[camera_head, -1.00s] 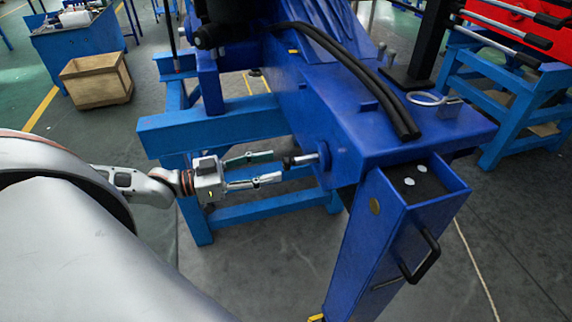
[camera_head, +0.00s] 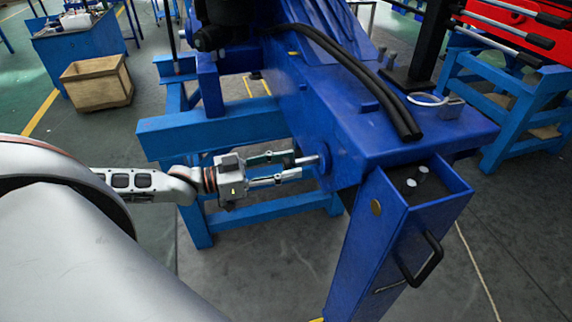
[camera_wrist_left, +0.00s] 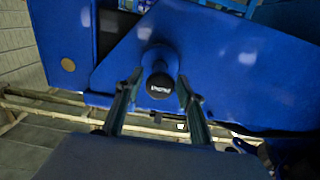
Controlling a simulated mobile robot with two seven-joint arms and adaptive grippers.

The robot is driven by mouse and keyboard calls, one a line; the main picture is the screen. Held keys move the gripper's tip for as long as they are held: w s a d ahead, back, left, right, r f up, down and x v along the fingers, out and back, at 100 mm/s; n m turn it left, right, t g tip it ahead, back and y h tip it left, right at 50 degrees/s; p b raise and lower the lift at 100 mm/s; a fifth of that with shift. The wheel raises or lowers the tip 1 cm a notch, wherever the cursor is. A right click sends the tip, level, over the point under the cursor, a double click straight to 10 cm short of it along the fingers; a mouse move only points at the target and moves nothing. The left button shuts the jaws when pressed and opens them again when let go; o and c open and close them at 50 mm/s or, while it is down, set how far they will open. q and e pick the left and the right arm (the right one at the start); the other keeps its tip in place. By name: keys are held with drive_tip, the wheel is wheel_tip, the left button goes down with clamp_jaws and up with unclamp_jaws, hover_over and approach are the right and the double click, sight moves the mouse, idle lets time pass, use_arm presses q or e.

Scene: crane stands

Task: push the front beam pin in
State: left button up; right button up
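The front beam pin (camera_head: 309,160) is a short metallic rod sticking out to the left from a round boss on the blue beam's (camera_head: 352,130) side. In the left wrist view its dark round end (camera_wrist_left: 160,86) faces me, in line with the boss. My left gripper (camera_head: 297,163) is open, with its fingers pointing at the beam. In the left wrist view the two fingertips (camera_wrist_left: 159,79) lie on either side of the pin's end, with gaps visible. Whether anything touches the pin is unclear. My right gripper is not in view.
A blue cross frame (camera_head: 215,128) stands behind my left gripper. A blue leg with a black handle (camera_head: 429,257) stands at the beam's near end. Black hoses (camera_head: 345,75) lie over the beam. The floor below my left gripper is clear.

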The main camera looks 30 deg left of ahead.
sight(291, 164)
use_arm(q)
clamp_jaws()
drive_tip(key=shift+b+x, duration=0.8)
drive_tip(key=shift+x, duration=1.25)
drive_tip(key=shift+w+d, duration=0.2)
drive_tip(key=shift+o, duration=1.4)
unclamp_jaws()
drive_tip(key=shift+o, duration=0.7)
drive_tip(key=shift+w+d, duration=0.2)
drive_tip(key=shift+s+a, duration=0.15)
